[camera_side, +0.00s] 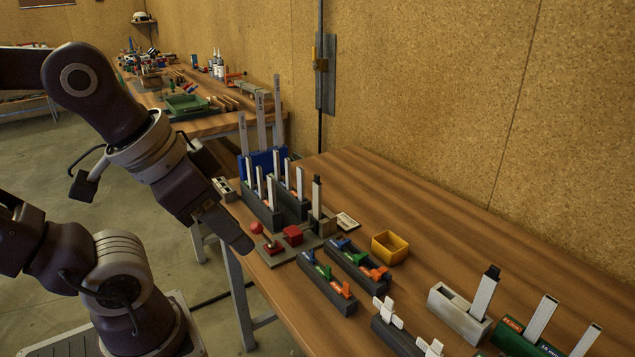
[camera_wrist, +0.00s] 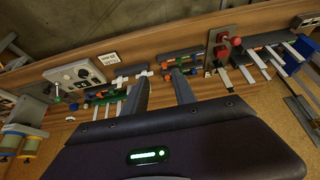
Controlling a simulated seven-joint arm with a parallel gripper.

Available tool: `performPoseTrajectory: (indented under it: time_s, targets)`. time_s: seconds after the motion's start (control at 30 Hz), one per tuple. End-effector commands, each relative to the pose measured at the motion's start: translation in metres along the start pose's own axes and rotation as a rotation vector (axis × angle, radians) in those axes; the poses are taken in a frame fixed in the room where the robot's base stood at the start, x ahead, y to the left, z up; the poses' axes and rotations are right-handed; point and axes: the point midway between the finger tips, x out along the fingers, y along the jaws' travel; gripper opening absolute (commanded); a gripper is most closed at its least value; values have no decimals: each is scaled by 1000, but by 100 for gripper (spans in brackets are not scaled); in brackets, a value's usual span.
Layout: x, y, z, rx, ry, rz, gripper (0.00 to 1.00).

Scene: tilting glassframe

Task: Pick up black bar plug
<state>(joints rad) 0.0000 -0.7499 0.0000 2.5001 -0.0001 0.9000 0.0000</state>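Two upright pale bars with black tops show in the side view; I cannot tell which one is the black bar plug. One black-topped bar (camera_side: 317,195) stands by the grey plate with the red parts. The other black-topped bar (camera_side: 484,292) stands slightly tilted in a light grey block (camera_side: 447,310). My gripper (camera_side: 243,242) is at the bench's left edge, pointing down to the right, beside the red joystick and apart from both bars. In the wrist view my gripper (camera_wrist: 160,82) shows two dark fingers apart with nothing between them.
A red joystick (camera_side: 257,229) and red block (camera_side: 292,235) are close to my gripper. Dark racks (camera_side: 262,208) hold several white bars; low racks (camera_side: 328,283) hold coloured clips. A yellow bin (camera_side: 389,247) stands behind. The bench's back right is clear, before a corkboard wall (camera_side: 430,90).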

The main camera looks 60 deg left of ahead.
Motion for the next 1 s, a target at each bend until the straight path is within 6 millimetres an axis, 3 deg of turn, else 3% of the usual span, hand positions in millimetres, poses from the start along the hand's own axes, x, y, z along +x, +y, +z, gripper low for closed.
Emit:
performPoseTrajectory:
  time_s: [0.2,0.37,0.67,0.83,1.0]
  targets:
    - [-5,0,-3,0,3,0,33]
    - [-49,0,-28,0,9,0,33]
    - [-1,-94,-103,580,-370,-270,33]
    - [40,-156,-164,1002,-723,-465,33]
    - [71,-191,-223,1339,-1084,-635,33]
